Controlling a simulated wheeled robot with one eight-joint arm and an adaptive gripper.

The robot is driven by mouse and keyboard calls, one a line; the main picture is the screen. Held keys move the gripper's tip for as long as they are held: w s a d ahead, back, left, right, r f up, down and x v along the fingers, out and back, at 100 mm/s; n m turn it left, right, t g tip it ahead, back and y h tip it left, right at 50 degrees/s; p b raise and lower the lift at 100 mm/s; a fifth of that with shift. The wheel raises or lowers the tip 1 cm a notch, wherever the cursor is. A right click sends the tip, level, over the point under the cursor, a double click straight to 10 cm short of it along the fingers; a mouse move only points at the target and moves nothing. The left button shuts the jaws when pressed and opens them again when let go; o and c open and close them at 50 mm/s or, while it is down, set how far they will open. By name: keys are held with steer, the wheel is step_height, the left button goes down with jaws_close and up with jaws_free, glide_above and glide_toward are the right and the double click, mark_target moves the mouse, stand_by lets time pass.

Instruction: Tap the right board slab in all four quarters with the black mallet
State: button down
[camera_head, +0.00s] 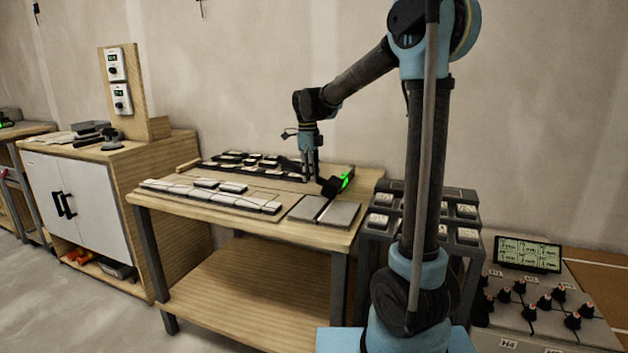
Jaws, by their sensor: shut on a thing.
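My gripper (311,174) points down over the back right part of the wooden table. It is shut on the black mallet (329,187), whose dark head shows just right of the fingers. A bright green part shows beside the head. The exact grip is too small to make out.
Rows of light tiles (215,197) lie left of the slabs on the table (170,204). A dark rack of small pieces (255,160) lies behind them. A grey stand with pale blocks (380,220) is close on the right. A panel with black knobs (540,310) is further right.

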steer(key=shift+r, duration=1.2)
steer(key=shift+f, duration=0.15)
step_height(320, 180, down, 4)
steer(key=shift+f, duration=0.25)
steer(key=shift+r, duration=2.55)
